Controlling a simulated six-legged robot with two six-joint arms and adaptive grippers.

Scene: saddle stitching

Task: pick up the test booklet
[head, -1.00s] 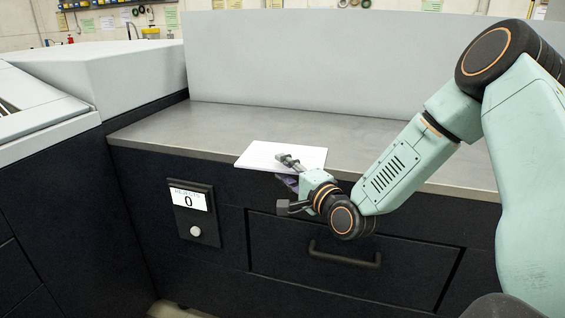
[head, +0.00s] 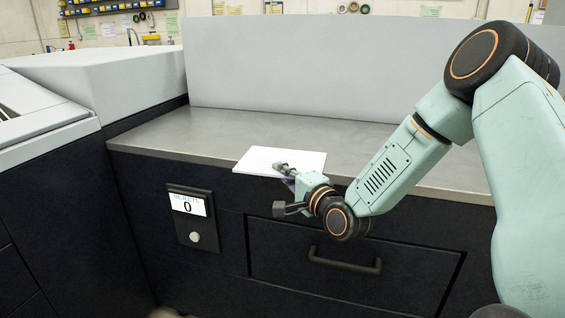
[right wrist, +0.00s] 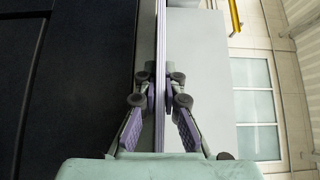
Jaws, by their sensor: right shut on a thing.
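The test booklet (head: 300,160) is white and thin, and lies flat at the front edge of the grey worktop in the head view. My right gripper (head: 284,171) is at its near edge, shut on it, with one finger on top and the other below. In the right wrist view the booklet (right wrist: 160,60) shows edge-on as a thin upright strip between the finger pads of the gripper (right wrist: 159,90). Whether the booklet touches the worktop or is slightly above it, I cannot tell. My left gripper is not in view.
The worktop (head: 210,130) is clear left of the booklet, with a grey panel (head: 330,65) behind it. Below are a drawer with a dark handle (head: 345,262) and a counter box (head: 190,205) reading 0. A light grey machine (head: 90,75) stands at the left.

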